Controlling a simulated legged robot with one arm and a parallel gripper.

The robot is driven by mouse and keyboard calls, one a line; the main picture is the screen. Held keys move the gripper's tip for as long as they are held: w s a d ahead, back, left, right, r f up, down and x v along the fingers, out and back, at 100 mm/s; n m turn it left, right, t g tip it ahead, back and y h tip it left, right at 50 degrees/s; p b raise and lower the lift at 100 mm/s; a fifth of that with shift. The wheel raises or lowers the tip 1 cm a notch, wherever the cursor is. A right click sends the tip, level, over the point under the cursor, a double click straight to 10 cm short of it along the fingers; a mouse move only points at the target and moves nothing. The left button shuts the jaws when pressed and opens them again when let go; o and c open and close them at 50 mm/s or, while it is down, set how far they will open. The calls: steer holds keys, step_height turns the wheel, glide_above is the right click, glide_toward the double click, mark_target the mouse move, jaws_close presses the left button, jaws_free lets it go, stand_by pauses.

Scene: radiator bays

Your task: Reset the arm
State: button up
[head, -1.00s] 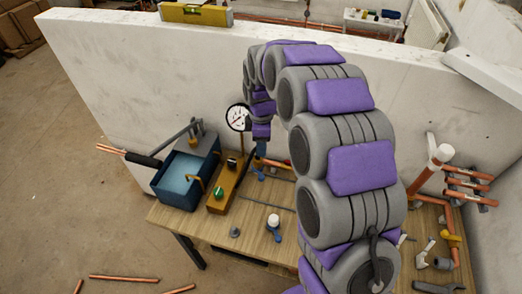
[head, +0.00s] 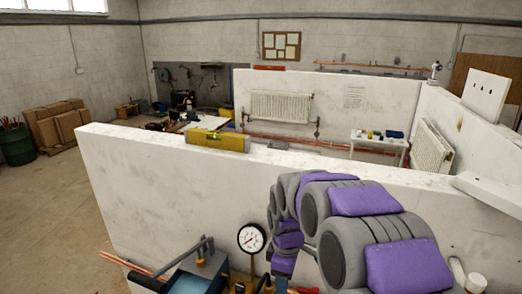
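My grey and purple arm rises from the bottom right of the head view, bends over at the top and hangs down on its far side. The arm's end is near the low wall, to the right of the pressure gauge (head: 251,238). My gripper's fingers are hidden or cut off at the bottom edge, so I cannot see what they hold. A blue test pump (head: 200,272) with a lever handle stands left of the gauge.
Cardboard boxes (head: 58,125) stand at the far left. The left floor is open.

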steer(key=s+d+m, duration=0.2)
steer(key=s+m, duration=0.2)
steer(key=s, duration=0.6)
steer(key=s+d+r+m+g+b, duration=0.1)
steer(key=s+d+m, duration=0.2)
steer(key=s, duration=0.8)
steer(key=s+d+r+m, duration=0.1)
steer(key=s+d+m, duration=0.2)
steer(key=s+m, duration=0.4)
steer(key=s, duration=0.4)
steer(key=shift+b, duration=0.35)
steer(key=shift+o, duration=0.2)
